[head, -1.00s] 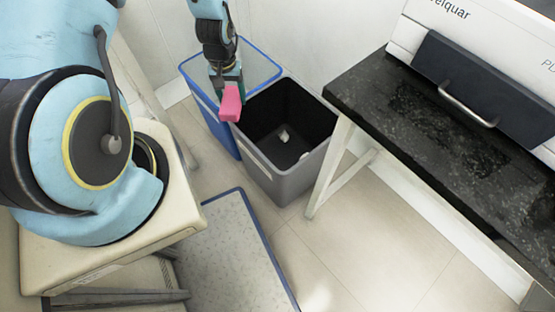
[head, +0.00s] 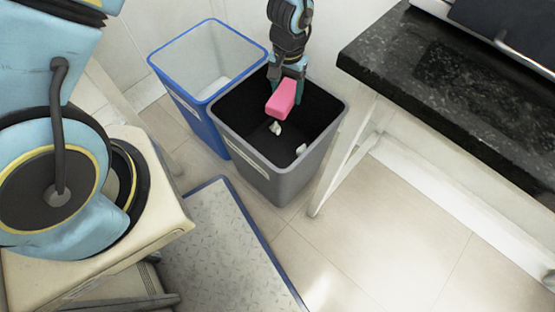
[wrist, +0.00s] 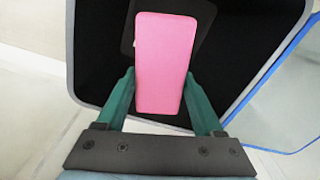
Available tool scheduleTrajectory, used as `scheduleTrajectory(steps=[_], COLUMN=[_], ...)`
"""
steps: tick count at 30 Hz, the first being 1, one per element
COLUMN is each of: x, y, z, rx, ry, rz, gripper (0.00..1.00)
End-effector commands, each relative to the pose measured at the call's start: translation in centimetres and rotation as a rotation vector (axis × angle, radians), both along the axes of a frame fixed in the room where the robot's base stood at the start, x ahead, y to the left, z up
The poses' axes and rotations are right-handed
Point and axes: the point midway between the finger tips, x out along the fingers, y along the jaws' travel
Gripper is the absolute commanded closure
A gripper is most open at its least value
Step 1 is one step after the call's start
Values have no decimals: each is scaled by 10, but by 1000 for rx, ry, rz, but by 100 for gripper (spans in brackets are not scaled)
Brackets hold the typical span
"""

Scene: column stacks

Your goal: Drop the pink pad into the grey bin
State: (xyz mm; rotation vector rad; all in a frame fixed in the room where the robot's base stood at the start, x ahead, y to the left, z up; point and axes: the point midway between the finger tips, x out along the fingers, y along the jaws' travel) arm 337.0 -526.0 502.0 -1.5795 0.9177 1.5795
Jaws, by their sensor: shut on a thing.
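The pink pad (head: 281,98) is a small block held in my gripper (head: 287,76). In the head view it hangs over the open mouth of the grey bin (head: 271,184). In the wrist view the pad (wrist: 164,62) sits between the two green fingers of my gripper (wrist: 163,100), with the bin's dark inside behind it. The gripper is shut on the pad. The grey bin has a dark interior with a few small pale scraps at its bottom. Its back rim is partly hidden by my arm.
A blue-rimmed bin (head: 190,108) stands against the grey bin's left side. A black speckled counter (head: 440,85) on pale legs is to the right. A grey platform with a blue edge (head: 228,250) lies in front. The tiled floor at front right is clear.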

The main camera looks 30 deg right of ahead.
Motion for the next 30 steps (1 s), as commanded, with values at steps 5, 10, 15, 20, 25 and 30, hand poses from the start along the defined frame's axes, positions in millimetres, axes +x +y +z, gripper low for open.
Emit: scheduleTrajectory(steps=[5,10,15,20,25,30], x=[0,0,0,0,0,0], y=[0,0,0,0,0,0], z=[-27,-36,-35,-35,-35,-35], rx=[0,-1,-1,0,0,0], ry=[0,0,0,0,0,0], rz=[0,0,0,0,1,0], gripper=[83,83,83,24,5,0])
